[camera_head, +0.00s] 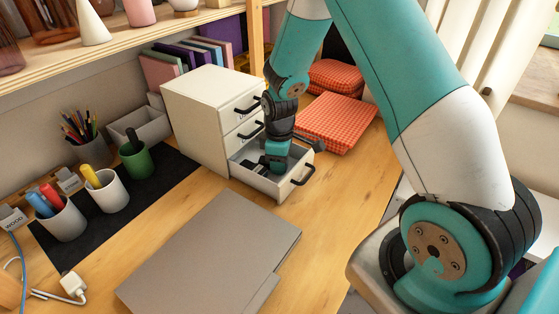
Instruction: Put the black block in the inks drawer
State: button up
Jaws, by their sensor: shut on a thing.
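A white cabinet (196,110) with three drawers stands on the desk. Its bottom drawer (293,187) is pulled open, with a black handle on its front; the two drawers above look shut. I cannot read a label saying inks. My gripper (273,166) points down into the open drawer, its fingers within the drawer walls. It is shut on the black block, which I cannot clearly tell apart from the dark fingers and the dark things in the drawer.
Red checked cloths (335,122) lie right of the cabinet. A grey folder (215,255) lies in front. A white cup with red and blue markers (62,220), a white cup (111,193) and a green cup (138,162) stand on a black mat at left. A shelf overhangs the back left.

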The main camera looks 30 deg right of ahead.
jog(key=o, duration=1)
notch_tip(320, 180, up, 12)
jog(key=s+a+r+y, duration=0.1)
jog(key=s+a+r, duration=0.3)
jog(key=s, duration=0.4)
jog(key=s+a+r+m+y, duration=0.1)
jog(key=s+a+r, duration=0.3)
jog(key=s+a, duration=0.3)
jog(key=s+a+r+m+y, duration=0.1)
jog(key=s+a+r+y, duration=0.1)
jog(key=s+a+r, duration=0.2)
jog(key=s+a, duration=0.2)
jog(key=s, duration=0.2)
jog(key=shift+s+a+r, duration=0.25)
jog(key=shift+s+r, duration=0.1)
jog(key=shift+s, duration=0.05)
